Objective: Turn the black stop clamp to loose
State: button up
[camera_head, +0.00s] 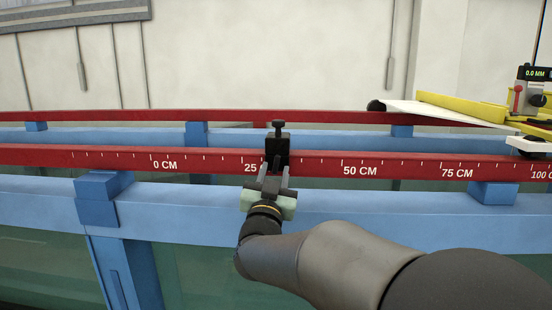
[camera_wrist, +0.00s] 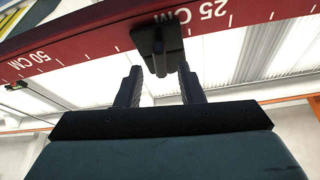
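The black stop clamp (camera_head: 277,146) sits on the red front rail (camera_head: 410,165), a little to the right of the 25 cm mark. Its knob stands up on top in the head view. In the wrist view the clamp (camera_wrist: 158,42) hangs on the rail (camera_wrist: 95,42) with a narrow stem pointing toward my gripper. My gripper (camera_head: 272,176) is just in front of the clamp and below its top. In the wrist view the two fingers of my gripper (camera_wrist: 162,88) are apart, with a gap between them and the clamp's stem ahead of that gap. I see no contact.
Blue beams (camera_head: 360,205) run below the red rail, over glass walls. A second red rail (camera_head: 330,117) runs behind. A yellow carriage (camera_head: 460,106) with a white board (camera_head: 440,110) and a gauge (camera_head: 527,97) reading 0.0 mm stands at the right. The rail beside the clamp is clear.

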aim_at(276, 164)
jog(key=shift+p+x, duration=0.3)
jog(key=shift+x, duration=0.9)
grip_shut()
